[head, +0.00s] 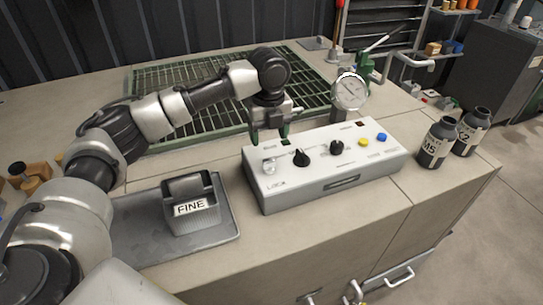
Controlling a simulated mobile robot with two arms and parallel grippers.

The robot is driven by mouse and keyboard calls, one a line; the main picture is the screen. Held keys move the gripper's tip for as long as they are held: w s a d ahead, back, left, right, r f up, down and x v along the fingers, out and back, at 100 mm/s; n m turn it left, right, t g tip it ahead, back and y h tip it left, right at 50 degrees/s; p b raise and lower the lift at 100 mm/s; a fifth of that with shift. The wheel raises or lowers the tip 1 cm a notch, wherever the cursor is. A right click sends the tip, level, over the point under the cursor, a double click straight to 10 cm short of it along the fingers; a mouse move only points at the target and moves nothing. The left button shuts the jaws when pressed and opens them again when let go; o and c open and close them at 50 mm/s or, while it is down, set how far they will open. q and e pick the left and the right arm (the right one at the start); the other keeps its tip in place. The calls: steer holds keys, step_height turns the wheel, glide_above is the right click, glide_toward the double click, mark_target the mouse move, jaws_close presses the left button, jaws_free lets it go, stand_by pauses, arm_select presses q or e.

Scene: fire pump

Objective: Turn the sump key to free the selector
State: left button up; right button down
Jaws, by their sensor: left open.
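A white control box (325,168) stands on the bench with knobs and buttons on its sloping top. A small silver piece (269,166) at its left end looks like the key; its turn angle is too small to tell. A black pointer knob (301,158), which may be the selector, is just right of it. A second black knob (337,147) is further right. My left gripper (271,136) is open, pointing down above the box's back left edge, a little behind the silver piece. No contact with the key shows. My right gripper is out of view.
A yellow button (363,142) and a blue button (381,137) are at the box's right end. A round gauge (350,91) stands behind it. Two dark bottles (437,143) (472,131) stand right. A grey FINE container (190,205) sits on a tray (150,246). A green grating (200,75) lies behind.

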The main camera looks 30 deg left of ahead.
mark_target(269, 160)
arm_select(q)
step_height(269, 160, down, 4)
steer(key=shift+s+r, duration=0.1)
steer(key=shift+r, duration=0.15)
steer(key=shift+f, duration=2.75)
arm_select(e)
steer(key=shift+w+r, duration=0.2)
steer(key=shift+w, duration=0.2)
